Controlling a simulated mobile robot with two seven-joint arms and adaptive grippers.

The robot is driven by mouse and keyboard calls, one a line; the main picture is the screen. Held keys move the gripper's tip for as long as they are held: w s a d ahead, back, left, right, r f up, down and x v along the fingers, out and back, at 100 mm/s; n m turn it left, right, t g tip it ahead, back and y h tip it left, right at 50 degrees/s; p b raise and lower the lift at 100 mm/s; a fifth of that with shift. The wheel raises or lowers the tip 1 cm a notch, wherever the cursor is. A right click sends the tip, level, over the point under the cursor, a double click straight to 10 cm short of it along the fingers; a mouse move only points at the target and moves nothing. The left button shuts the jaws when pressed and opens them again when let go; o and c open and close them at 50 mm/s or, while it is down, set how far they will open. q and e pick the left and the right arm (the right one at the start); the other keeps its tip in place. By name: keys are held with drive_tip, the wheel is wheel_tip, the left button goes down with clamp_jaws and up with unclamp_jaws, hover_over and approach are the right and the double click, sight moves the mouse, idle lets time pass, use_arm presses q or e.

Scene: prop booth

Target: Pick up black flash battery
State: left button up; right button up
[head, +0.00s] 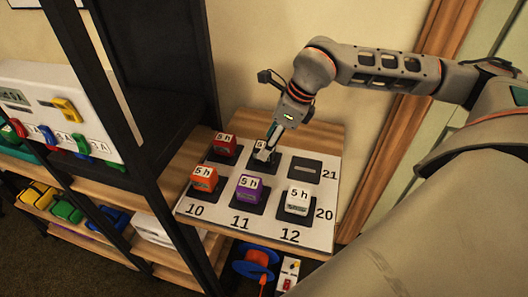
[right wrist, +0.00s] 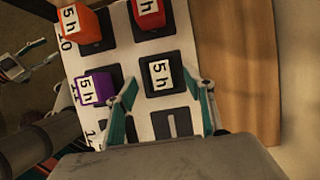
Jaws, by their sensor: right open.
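The black flash battery (head: 257,157) with a white "5 h" label sits on its dark pad in the back row, middle, partly hidden by my right gripper (head: 267,149). In the right wrist view the black battery (right wrist: 162,75) lies between the two teal fingertips of my right gripper (right wrist: 160,78). The fingers are apart, with a gap to the battery on each side, so the gripper is open and empty. What appears to be my left gripper (right wrist: 38,52) shows at the left edge of the right wrist view. Its opening is unclear.
Red (head: 224,146), orange (head: 204,178), purple (head: 248,188) and white (head: 299,201) batteries stand on neighbouring pads of the numbered white board (head: 222,208). The back right pad (head: 304,169) is empty. A black shelf post (head: 123,120) stands left of the board.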

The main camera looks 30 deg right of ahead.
sight(260, 142)
drive_tip(key=shift+x, duration=1.65)
drive_tip(key=shift+w, duration=0.1)
drive_tip(key=c, duration=1.5)
drive_tip(key=shift+o, duration=0.2)
drive_tip(key=shift+r, duration=0.2)
